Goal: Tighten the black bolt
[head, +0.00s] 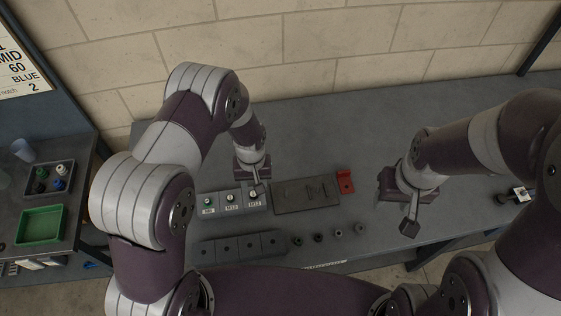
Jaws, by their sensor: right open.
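I cannot pick out the black bolt with certainty. A grey block with three labelled positions (218,212) lies on the bench, with a green-topped piece at its left end. My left gripper (257,187) points down at the right end of this block; its fingertips are too small to tell whether they are open or touch anything. A dark flat plate (291,207) lies just right of the block. My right gripper (409,228) is open and empty, over the bench to the right of the small dark round parts (319,237).
A dark block with holes (239,248) lies in front. A red bracket (345,182) stands beside the plate. A left side table holds a green tray (40,238) and a dark tray (68,168) of coloured caps. A white-and-dark part (521,195) is at far right. The back bench is clear.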

